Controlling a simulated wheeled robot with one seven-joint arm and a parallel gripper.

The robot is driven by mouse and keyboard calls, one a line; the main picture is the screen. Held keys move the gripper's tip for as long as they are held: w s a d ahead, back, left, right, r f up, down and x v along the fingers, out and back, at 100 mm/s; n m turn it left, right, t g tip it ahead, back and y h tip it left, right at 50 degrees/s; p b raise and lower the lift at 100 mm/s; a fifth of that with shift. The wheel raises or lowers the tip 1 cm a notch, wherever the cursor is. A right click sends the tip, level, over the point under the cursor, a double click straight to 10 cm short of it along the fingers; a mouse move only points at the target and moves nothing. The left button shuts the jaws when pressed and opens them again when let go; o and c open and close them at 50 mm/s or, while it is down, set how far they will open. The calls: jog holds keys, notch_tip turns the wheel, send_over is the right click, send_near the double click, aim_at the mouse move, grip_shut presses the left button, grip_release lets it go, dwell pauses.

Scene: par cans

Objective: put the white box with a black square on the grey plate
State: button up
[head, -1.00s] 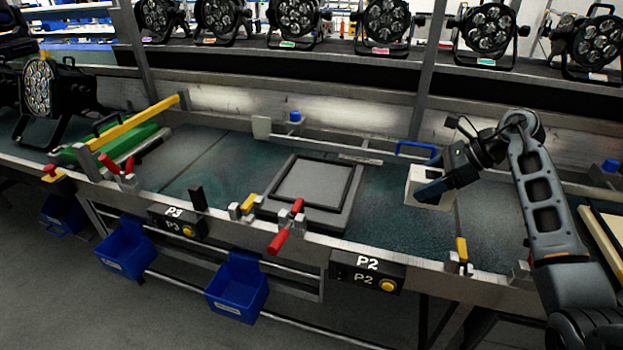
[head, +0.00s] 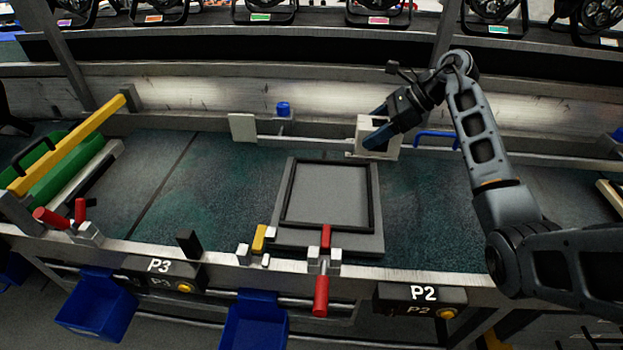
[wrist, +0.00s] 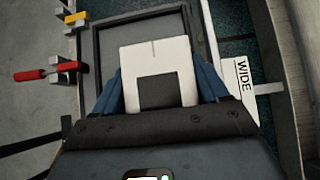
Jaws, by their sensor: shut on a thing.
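The white box (head: 393,152) is held up by my gripper (head: 377,126), near the back right corner of the grey plate in the head view. In the wrist view the white box (wrist: 150,58) sits between the blue fingers of my gripper (wrist: 160,80), with its black square (wrist: 160,92) facing the camera. The grey plate (head: 325,200) lies on the bench with a raised black frame around its flat middle. In the wrist view part of the grey plate (wrist: 108,52) shows beyond and beside the box. The box hides some of it.
A rail with a white block (head: 243,127) runs behind the plate. A green case (head: 62,155) lies at the left. The bench left of the plate is clear.

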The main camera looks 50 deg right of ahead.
jog(key=w+a+f, duration=0.1)
jog(key=a+f, duration=0.1)
jog(key=a, duration=0.1)
jog(key=w+a+f+p, duration=0.1)
jog(key=w+a+f, duration=0.1)
jog(key=a, duration=0.2)
jog(key=w+a+f+p, duration=0.1)
jog(key=w+a+f, duration=0.1)
jog(key=a, duration=0.1)
jog(key=shift+a+f, duration=0.25)
jog(key=shift+f, duration=0.15)
jog(key=shift+f+p, duration=0.45)
jog(key=shift+f, duration=1.55)
jog(key=shift+f, duration=0.2)
jog(key=o, duration=1.3)
jog(key=shift+r, duration=0.1)
